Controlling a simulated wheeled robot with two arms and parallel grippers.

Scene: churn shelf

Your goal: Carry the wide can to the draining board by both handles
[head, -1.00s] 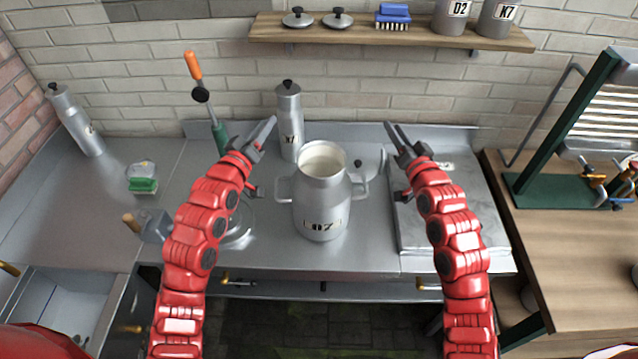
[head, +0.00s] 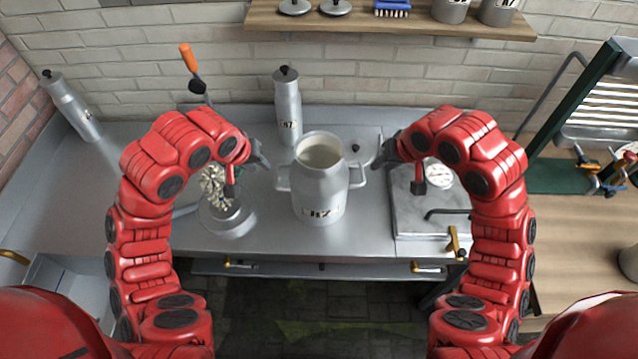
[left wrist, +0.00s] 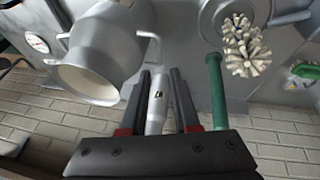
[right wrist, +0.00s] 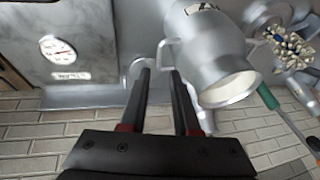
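The wide can (head: 320,185) is grey metal, open at the top with pale contents, and stands upright on the metal counter. Its left handle (head: 283,177) and right handle (head: 358,176) stick out at its sides. My left gripper (head: 260,155) is left of the can, and my right gripper (head: 386,152) is right of it. The left wrist view shows open fingers (left wrist: 158,95) near one handle (left wrist: 151,42). The right wrist view shows open fingers (right wrist: 162,95) near the other handle (right wrist: 166,52). Neither holds anything. A bare metal surface (head: 60,190) lies at the left, beside a sink; I cannot tell whether it is the draining board.
A slim lidded can (head: 288,105) stands close behind the wide can. A whisk-like brush head (head: 213,185) over a round base (head: 226,216) stands at its left. A flat metal platform (head: 412,215) with a dial (head: 440,177) is at the right. A shelf (head: 390,27) hangs above.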

